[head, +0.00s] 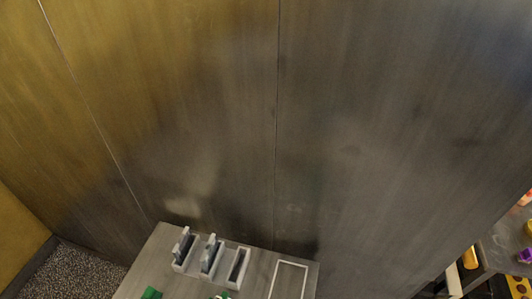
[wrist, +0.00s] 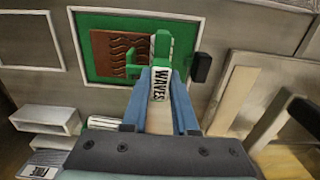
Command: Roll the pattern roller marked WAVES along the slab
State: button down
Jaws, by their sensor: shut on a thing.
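The roller marked WAVES (wrist: 160,84) is in my gripper (wrist: 160,78) in the wrist view. Its pale handle with the black lettering lies between the two blue-grey fingers, which are shut on it. The roller's green frame (wrist: 162,46) reaches ahead of the fingers, over or beside the brown slab (wrist: 106,50). The slab lies on a green mat (wrist: 97,17) and shows wavy ridges on its surface. The roller's drum is mostly hidden, and I cannot tell whether it touches the slab. The head view does not show my gripper or the slab.
In the head view, a grey table (head: 153,262) carries three pale holders (head: 238,268); the right one looks empty. A white outlined rectangle (head: 277,280) lies right of them. A tall metal wall (head: 300,130) stands behind. A small black block (wrist: 201,67) sits right of the mat.

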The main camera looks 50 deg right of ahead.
jog(key=shift+r, duration=0.1)
jog(key=shift+r, duration=3.45)
jog(key=c, duration=1.3)
grip_release()
jog(key=shift+c, duration=0.2)
grip_shut()
